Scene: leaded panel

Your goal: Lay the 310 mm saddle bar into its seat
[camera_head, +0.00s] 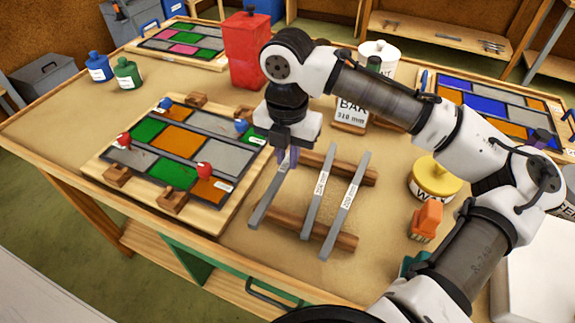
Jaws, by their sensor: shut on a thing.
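My gripper (288,160) points down over the far end of the leftmost grey bar (266,203) and is shut on it. This bar's label does not show. Two similar grey bars, the middle one (313,213) and the right one (341,219), lie across two brown wooden rails (359,175). Their small labels are hard to read. A card (352,113) behind the gripper reads "BAR 310 mm". The leaded panel (180,143) lies left of the gripper on a wooden board (98,167), with wooden blocks (171,199) along its edges. I cannot tell whether the held bar touches the rails.
Red knobs (204,169) and blue knobs (241,125) stand up on the panel. A red container (247,55) stands behind the gripper. A yellow-topped tin (434,172) and an orange block (427,217) stand right of the rails.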

